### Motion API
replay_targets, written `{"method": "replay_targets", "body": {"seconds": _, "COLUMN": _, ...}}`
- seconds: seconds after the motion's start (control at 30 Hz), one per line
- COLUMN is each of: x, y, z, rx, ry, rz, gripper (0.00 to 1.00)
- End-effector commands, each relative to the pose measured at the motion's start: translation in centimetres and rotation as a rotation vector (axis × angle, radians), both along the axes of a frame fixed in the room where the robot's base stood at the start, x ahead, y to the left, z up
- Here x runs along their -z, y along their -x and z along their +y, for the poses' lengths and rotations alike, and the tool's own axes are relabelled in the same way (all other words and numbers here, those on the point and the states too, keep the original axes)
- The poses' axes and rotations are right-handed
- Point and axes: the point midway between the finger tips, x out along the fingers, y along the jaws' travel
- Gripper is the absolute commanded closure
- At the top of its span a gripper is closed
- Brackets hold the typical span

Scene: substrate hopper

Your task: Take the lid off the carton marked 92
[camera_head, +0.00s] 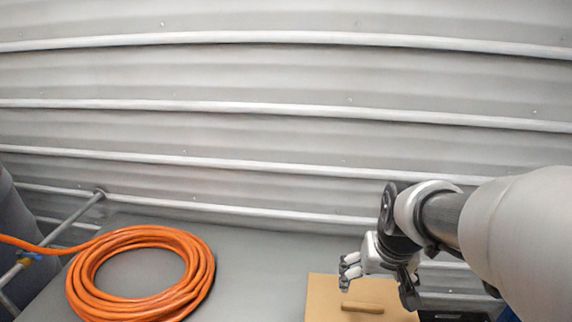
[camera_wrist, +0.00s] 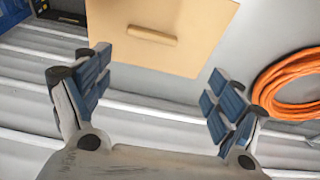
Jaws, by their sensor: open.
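A flat tan lid (camera_head: 322,298) with a raised bar handle (camera_head: 362,307) lies at the bottom of the head view, right of centre. In the wrist view the lid (camera_wrist: 195,52) is at the top centre, with its handle (camera_wrist: 152,36) ahead of the gap between my fingers. My gripper (camera_head: 378,283) is open and empty, close to the lid and apart from the handle. Both fingers of my gripper (camera_wrist: 158,97) show in the wrist view with blue pads. The carton's sides and any number 92 are not visible.
A coiled orange hose (camera_head: 140,270) lies on the grey surface (camera_head: 250,262) to the left; it also shows at right in the wrist view (camera_wrist: 290,85). A ribbed metal wall (camera_head: 250,80) stands behind. A blue crate (camera_wrist: 14,12) is at the wrist view's top left corner.

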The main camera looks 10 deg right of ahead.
Motion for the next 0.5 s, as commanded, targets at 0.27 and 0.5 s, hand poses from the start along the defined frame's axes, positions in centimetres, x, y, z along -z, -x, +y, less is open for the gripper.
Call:
{"method": "replay_targets", "body": {"seconds": 0.27, "x": 0.8, "y": -1.4, "z": -1.5, "rx": 0.026, "ry": -0.005, "rz": 0.017, "gripper": 0.0}}
{"method": "replay_targets", "body": {"seconds": 0.5, "x": 5.9, "y": -2.6, "z": -1.8, "rx": 0.025, "ry": -0.006, "rz": 0.019, "gripper": 0.0}}
